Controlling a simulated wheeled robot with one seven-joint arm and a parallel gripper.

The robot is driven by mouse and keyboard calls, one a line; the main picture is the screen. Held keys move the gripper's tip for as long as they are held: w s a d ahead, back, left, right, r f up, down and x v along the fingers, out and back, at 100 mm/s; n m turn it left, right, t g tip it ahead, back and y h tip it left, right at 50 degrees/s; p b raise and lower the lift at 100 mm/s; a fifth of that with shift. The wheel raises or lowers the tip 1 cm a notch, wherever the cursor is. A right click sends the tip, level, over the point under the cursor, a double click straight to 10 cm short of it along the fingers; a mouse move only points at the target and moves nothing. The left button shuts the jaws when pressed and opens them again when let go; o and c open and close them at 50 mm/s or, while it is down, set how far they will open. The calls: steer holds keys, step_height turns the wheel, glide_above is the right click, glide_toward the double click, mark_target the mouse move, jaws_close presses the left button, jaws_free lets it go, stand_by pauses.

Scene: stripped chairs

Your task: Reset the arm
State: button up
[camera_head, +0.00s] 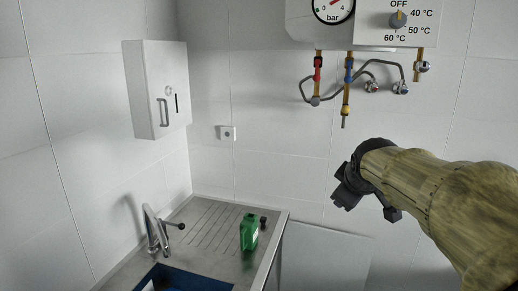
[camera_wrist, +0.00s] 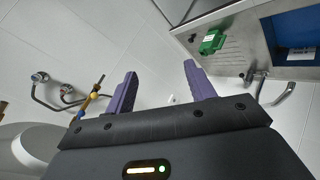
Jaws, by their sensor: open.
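My gripper (camera_head: 345,188) is held in the air at the right of the head view, below the boiler's pipes and right of the sink counter. In the wrist view, its two purple fingers (camera_wrist: 160,70) stand wide apart with nothing between them. My arm is bent in from the lower right edge of the head view. The gripper touches nothing that I can see.
A boiler (camera_head: 372,20) with gauge, dial and pipes (camera_head: 346,95) hangs above. A white dispenser box (camera_head: 157,90) is on the left wall.

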steer(key=s+a+f+m+g, duration=0.1)
steer(key=s+f+m+g, duration=0.1)
steer(key=s+f, duration=0.4)
steer(key=s+a+f+m+g+y, duration=0.1)
steer(key=s+f+m, duration=0.3)
steer(key=f, duration=0.8)
steer(key=s+a+f+m+g, duration=0.2)
steer(key=s+a+f+g, duration=0.1)
steer(key=s+f, duration=0.6)
steer(key=shift+f+m+g+y, duration=0.3)
steer(key=shift+f+m+g, duration=0.05)
steer(key=shift+m+g, duration=0.05)
steer(key=shift+w+a, duration=0.1)
steer(key=shift+a, duration=0.05)
steer(key=shift+c, duration=0.3)
